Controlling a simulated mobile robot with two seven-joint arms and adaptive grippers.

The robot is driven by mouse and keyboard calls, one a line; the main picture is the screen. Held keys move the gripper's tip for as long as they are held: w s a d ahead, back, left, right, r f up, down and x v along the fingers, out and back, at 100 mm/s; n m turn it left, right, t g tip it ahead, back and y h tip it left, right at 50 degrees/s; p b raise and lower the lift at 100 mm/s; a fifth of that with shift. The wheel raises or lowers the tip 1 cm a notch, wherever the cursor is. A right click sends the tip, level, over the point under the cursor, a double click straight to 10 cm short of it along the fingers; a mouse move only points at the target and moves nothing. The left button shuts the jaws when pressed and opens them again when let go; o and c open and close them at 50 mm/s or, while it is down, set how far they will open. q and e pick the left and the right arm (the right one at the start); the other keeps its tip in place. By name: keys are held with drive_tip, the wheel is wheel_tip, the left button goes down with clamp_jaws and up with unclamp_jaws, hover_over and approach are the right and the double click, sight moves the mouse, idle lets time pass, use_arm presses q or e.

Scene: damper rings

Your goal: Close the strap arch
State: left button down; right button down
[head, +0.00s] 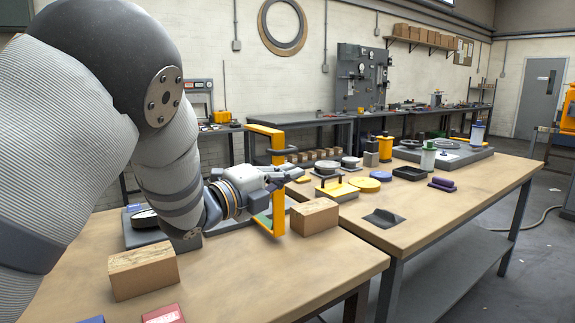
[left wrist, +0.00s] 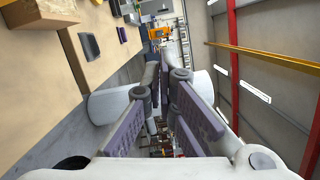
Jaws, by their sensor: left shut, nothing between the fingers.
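The strap arch (head: 278,211) is a yellow-orange frame standing upright near the right end of a grey base (head: 232,228). My left gripper (head: 295,172) is shut and empty. It reaches across the arch at mid height, with its fingertips to the right of the frame. I cannot tell whether it touches the frame. In the left wrist view the closed fingers (left wrist: 166,68) point out past the table edge, and the arch does not show. My right gripper is out of view.
One wooden block (head: 315,216) stands just right of the arch, another (head: 143,270) at the front left. A dark tray-like piece (head: 384,218) lies near the front table edge. Rings, discs and cylinders stand farther back. The tabletop in front of the arch is clear.

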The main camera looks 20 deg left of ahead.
use_arm(q)
drive_tip(key=shift+w+a+r, duration=0.15)
drive_tip(key=shift+w+a, duration=0.15)
drive_tip(key=shift+w, duration=0.6)
drive_tip(key=shift+w+a+r, duration=0.2)
drive_tip(key=shift+w+a, duration=0.05)
drive_tip(key=shift+w, duration=0.65)
drive_tip(key=shift+w+a+r, duration=0.15)
drive_tip(key=shift+w+a, duration=0.15)
drive_tip(key=shift+w, duration=0.6)
drive_tip(key=shift+w+a, duration=0.1)
